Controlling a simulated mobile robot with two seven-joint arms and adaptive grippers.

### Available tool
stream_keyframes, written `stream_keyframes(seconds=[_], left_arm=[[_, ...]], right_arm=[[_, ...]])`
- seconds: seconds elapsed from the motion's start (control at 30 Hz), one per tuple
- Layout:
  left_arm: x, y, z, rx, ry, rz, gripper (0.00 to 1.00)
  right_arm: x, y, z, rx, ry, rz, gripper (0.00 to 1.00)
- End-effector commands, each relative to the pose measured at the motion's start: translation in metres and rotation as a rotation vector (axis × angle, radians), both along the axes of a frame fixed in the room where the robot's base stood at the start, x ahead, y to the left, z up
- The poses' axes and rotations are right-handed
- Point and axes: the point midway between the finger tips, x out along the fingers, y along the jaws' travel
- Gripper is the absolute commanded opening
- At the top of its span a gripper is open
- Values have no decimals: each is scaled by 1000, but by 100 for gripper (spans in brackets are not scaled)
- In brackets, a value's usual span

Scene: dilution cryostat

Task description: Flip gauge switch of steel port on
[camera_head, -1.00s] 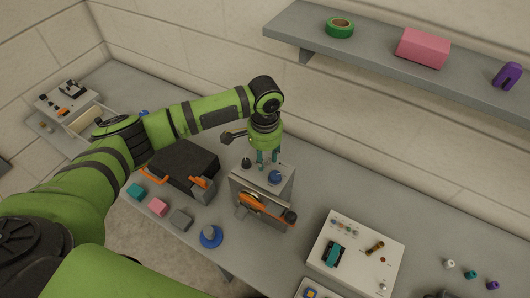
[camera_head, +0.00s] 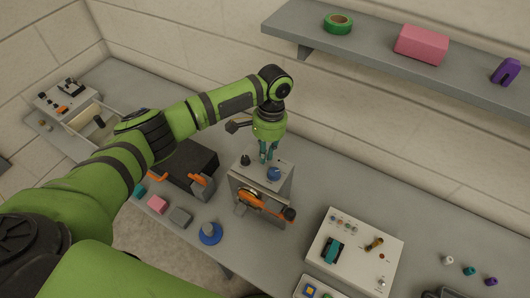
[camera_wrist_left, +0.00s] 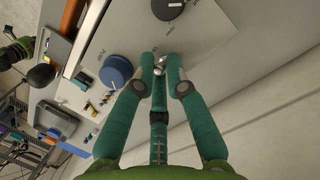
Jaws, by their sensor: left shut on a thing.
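The grey steel box (camera_head: 246,187) stands on the bench in the head view. Its top panel carries a blue knob (camera_head: 273,173) and a black knob (camera_head: 245,160). The blue knob (camera_wrist_left: 115,70) and black knob (camera_wrist_left: 167,8) also show in the left wrist view. A small metal toggle switch (camera_wrist_left: 161,62) sits on that panel. My left gripper (camera_head: 268,158) points down at the back of the panel. In the wrist view its teal fingertips (camera_wrist_left: 160,68) are shut around the toggle, which they partly hide. My right gripper is out of view.
An orange lever (camera_head: 262,206) with a dark end projects from the box front. A black case (camera_head: 186,163) stands left of it. A blue round-based piece (camera_head: 210,233) is in front. A white panel (camera_head: 340,272) lies to the right. A shelf (camera_head: 375,50) hangs above.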

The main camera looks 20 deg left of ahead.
Motion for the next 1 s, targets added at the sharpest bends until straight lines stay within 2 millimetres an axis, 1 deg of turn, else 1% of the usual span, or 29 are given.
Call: stream_keyframes(seconds=[0.2,0.33,0.77,0.8,0.83,0.87,1.0], left_arm=[[6,1,-4,29,120,5,0],[7,0,-4,38,170,4,0],[6,1,-1,42,200,2,0],[6,1,-1,42,200,2,22],[6,1,-1,42,200,2,34],[6,1,-1,42,200,2,37],[6,0,-1,40,199,1,37]], right_arm=[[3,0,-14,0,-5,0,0],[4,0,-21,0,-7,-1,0],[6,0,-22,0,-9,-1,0],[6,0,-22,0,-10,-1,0],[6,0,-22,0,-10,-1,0],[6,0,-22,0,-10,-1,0],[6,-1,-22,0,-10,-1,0]])
